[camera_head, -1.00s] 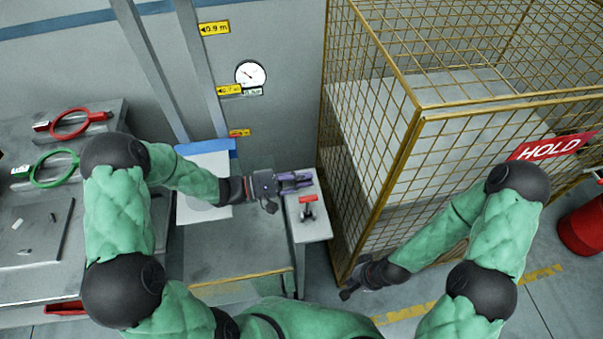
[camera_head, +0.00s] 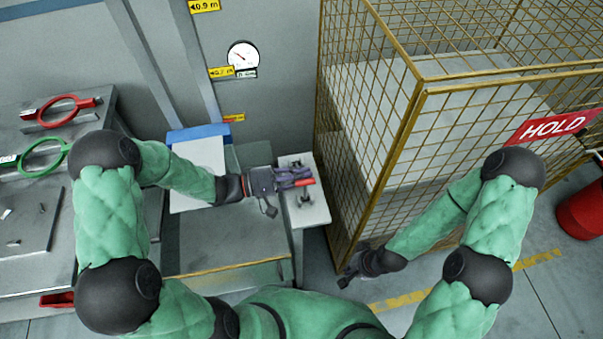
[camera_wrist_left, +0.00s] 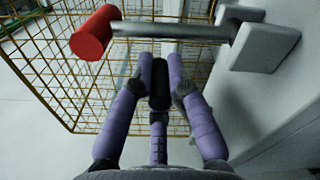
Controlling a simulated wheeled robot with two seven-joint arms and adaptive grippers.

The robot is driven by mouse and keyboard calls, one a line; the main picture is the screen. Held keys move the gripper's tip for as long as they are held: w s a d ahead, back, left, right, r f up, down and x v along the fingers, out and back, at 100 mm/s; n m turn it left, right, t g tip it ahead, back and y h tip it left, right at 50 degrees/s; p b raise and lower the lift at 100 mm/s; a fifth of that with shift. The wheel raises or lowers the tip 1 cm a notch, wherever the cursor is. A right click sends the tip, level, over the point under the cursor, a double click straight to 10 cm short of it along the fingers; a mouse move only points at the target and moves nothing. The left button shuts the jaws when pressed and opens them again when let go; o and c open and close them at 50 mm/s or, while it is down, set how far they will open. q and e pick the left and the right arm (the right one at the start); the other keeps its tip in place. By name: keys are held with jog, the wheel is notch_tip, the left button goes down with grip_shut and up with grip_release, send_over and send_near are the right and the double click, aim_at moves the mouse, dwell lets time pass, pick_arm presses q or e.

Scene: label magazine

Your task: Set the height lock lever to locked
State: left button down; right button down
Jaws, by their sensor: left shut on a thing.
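The height lock lever (camera_head: 305,182) has a red handle and stands on a narrow grey pedestal (camera_head: 310,212). In the left wrist view the lever (camera_wrist_left: 170,30) is a silver rod from a red knob to a pale pivot block. I cannot read which setting it is in. My left gripper (camera_head: 307,177) is right beside the red handle. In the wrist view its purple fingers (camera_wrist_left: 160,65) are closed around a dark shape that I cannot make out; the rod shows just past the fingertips. My right gripper (camera_head: 345,276) hangs low by the cage; its fingers are unclear.
A yellow mesh cage (camera_head: 408,130) with a red HOLD sign (camera_head: 552,127) stands right of the pedestal. A round gauge (camera_head: 243,56) and yellow height labels (camera_head: 205,6) are behind. A grey bench with red (camera_head: 58,112) and green (camera_head: 42,158) ring-handled tools is at left.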

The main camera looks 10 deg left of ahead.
pick_arm(q)
jog(key=c, duration=1.2)
grip_release()
jog(key=shift+a, duration=0.1)
jog(key=v, duration=1.2)
